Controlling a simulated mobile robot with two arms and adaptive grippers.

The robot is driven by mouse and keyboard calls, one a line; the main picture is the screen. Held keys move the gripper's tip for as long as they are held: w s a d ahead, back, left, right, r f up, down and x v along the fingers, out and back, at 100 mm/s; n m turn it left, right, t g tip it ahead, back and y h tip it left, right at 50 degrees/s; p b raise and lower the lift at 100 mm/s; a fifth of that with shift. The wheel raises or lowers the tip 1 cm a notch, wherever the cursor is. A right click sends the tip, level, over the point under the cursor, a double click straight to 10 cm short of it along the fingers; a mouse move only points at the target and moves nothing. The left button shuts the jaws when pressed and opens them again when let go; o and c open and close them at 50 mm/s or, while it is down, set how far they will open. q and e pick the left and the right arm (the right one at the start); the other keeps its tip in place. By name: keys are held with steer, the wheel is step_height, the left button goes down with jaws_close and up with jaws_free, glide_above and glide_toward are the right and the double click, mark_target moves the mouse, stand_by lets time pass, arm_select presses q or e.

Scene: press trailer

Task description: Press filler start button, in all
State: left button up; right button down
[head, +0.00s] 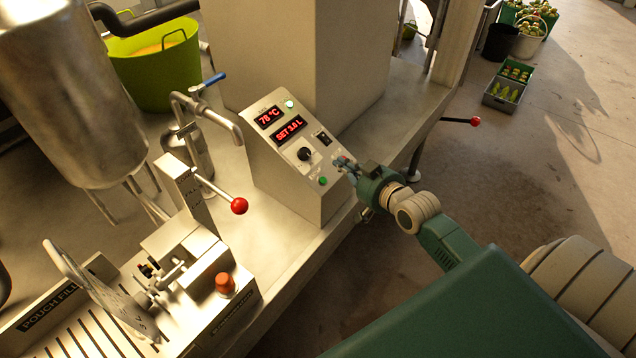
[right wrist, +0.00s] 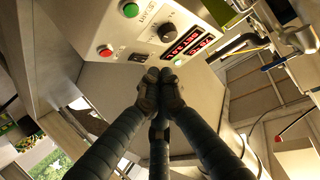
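The filler's control box (head: 270,170) has a sloped panel with two red displays, a black knob (head: 304,154) and a dark rocker switch (head: 323,138). A green button (head: 322,181) sits on its lower edge, and it also shows at the top of the right wrist view (right wrist: 131,9), beside blurred lettering. A red button (right wrist: 105,50) shows there too. My right gripper (head: 345,163) is at the panel's right edge, right of the green button. In the right wrist view its fingertips (right wrist: 160,76) are together and empty, apart from the green button. My left gripper is out of view.
A red-knobbed lever (head: 239,206) and an orange-red button (head: 225,283) on the pouch filling unit stand left of the box. A steel tank (head: 65,90) hangs at the upper left.

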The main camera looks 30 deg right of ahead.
mark_target(323, 180)
steer(key=shift+w, duration=0.1)
stand_by(0.3)
steer(key=shift+w+a+f+b, duration=0.25)
steer(key=shift+w+f+b, duration=0.4)
steer(key=shift+f+b, duration=0.6)
steer(key=shift+w+a+f+b, duration=0.3)
steer(key=shift+w+f+b, duration=0.3)
steer(key=shift+f+b, duration=0.7)
steer(key=shift+w+a+f+b, duration=0.25)
steer(key=shift+w+f+b, duration=0.4)
steer(key=shift+f+b, duration=0.6)
steer(key=shift+w+f, duration=0.2)
steer(key=shift+f, duration=0.15)
